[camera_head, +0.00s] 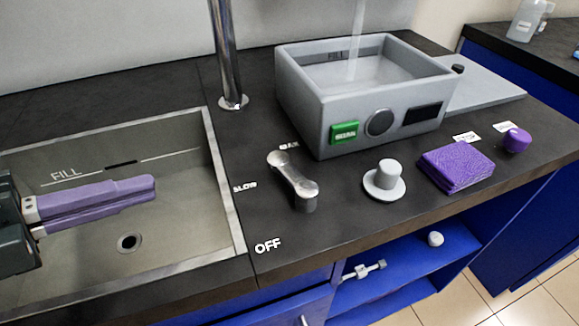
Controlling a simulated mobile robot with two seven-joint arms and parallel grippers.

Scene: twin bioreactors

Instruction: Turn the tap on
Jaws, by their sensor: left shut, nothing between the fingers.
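The tap lever (293,182) is a grey metal handle on the dark counter, right of the sink. Labels "OFF", "SLOW" and one that seems to read "MAX" are around it. The lever's raised knob end points toward the front, and its other end lies near the top label. The metal spout column (227,60) rises behind the sink; its outlet is out of view. My left gripper (152,188) is shut and empty over the sink (225,170), left of the lever and apart from it. My right gripper is not in view.
A grey water bath (310,115) with a green button stands behind the lever, and a clear stream falls into it. A grey knob (385,180), a purple cloth (457,168) and a purple knob (516,140) are to the right. The counter between sink and lever is clear.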

